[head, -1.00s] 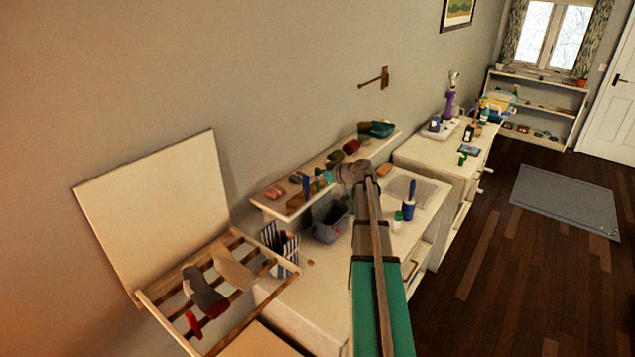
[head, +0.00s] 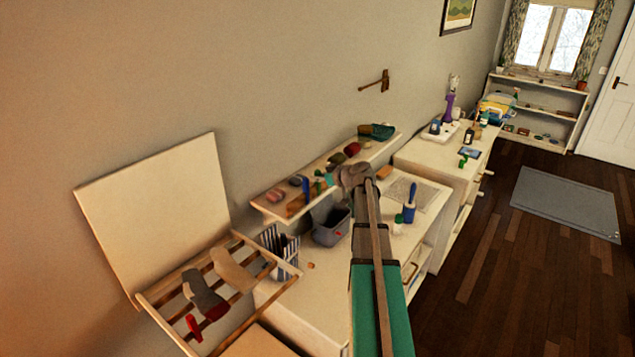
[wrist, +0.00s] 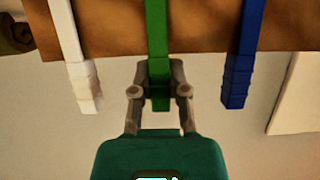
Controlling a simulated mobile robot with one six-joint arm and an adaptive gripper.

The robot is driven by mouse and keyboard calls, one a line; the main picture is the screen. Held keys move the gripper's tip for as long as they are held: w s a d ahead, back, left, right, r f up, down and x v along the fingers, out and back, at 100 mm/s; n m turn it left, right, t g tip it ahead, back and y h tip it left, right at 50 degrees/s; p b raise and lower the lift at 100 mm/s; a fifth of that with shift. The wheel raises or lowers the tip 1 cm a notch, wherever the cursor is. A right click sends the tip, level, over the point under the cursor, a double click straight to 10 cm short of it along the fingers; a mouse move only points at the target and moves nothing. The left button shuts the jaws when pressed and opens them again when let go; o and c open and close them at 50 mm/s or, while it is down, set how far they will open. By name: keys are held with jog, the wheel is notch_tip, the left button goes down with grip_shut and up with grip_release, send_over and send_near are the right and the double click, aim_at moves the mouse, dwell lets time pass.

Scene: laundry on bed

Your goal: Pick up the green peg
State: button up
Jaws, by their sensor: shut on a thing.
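The green peg (wrist: 158,45) runs down the middle of the wrist view, its upper part in front of a brown surface. My gripper (wrist: 158,97) is shut on its lower end, one finger on each side. A blue peg (wrist: 243,55) is to the right and a white peg (wrist: 72,50) to the left, both apart from my fingers. In the head view my gripper (head: 327,182) is at the wall shelf's front edge. The green peg (head: 318,187) shows small there, beside the blue peg (head: 306,188), and is partly hidden.
The wall shelf (head: 272,210) carries several small items. Below it, a grey bin (head: 332,228) and a striped holder (head: 281,250) stand on a white cabinet (head: 312,300). A blue-handled brush (head: 410,205) stands to the right. A slatted rack (head: 240,295) is at the lower left.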

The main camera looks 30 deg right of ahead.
jog(key=shift+r, duration=0.2)
dwell(0.3)
notch_tip(320, 180, up, 10)
jog(key=p, duration=1)
jog(key=shift+f, duration=0.2)
jog(key=shift+f, duration=0.15)
dwell(0.5)
